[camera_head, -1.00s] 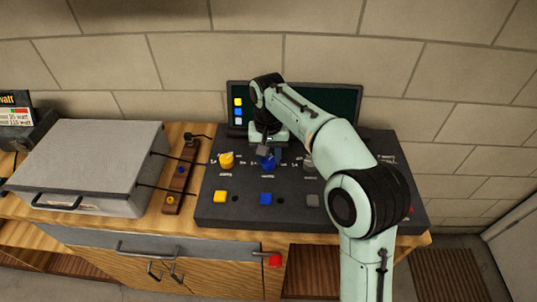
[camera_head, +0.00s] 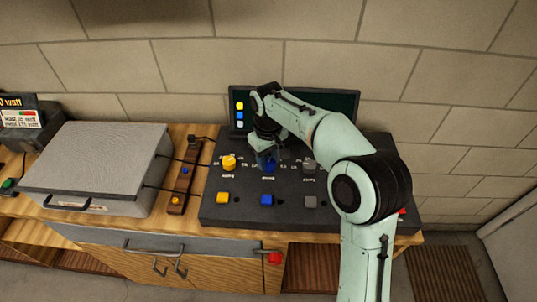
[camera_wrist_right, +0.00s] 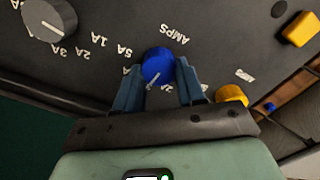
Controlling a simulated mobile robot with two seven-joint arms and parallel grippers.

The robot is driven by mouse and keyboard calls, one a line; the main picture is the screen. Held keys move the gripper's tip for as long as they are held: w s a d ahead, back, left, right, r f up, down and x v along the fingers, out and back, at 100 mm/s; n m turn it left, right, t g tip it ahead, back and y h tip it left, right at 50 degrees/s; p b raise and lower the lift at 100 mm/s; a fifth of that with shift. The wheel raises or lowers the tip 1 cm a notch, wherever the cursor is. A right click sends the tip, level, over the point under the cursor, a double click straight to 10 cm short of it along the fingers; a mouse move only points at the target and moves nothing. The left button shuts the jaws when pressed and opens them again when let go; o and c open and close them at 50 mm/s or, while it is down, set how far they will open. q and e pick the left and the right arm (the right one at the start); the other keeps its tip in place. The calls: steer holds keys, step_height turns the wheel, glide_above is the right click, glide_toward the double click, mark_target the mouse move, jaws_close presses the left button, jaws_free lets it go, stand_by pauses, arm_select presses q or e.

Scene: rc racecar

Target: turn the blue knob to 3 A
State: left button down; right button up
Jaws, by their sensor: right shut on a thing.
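The blue knob (camera_head: 268,165) sits in the middle of the dark sloped control panel (camera_head: 330,212). My right gripper (camera_head: 267,153) reaches down onto it from above. In the right wrist view, the blue fingers of the right gripper (camera_wrist_right: 160,68) stand on both sides of the blue knob (camera_wrist_right: 158,64) and are shut on it. The knob's white pointer line shows on its lower left, pointing down-left in that view. A "1A" and a "2A" mark show beside it; the fingers hide part of the scale. My left gripper is not in view.
A yellow knob (camera_head: 229,162) and a grey knob (camera_head: 309,166) flank the blue one. Yellow (camera_head: 223,198), blue (camera_head: 266,200) and grey (camera_head: 310,201) buttons line the panel's front. A dark screen (camera_head: 344,103) stands behind. A grey box (camera_head: 100,160) is at left.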

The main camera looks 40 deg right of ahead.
mark_target(268, 162)
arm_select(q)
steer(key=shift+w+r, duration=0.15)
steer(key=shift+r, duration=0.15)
arm_select(e)
steer(key=shift+n, duration=0.6)
steer(key=o, duration=1)
steer(key=shift+o, duration=0.2)
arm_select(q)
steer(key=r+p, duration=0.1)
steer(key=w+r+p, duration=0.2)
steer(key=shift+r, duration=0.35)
arm_select(e)
step_height(268, 162, up, 14)
steer(key=shift+f, duration=0.25)
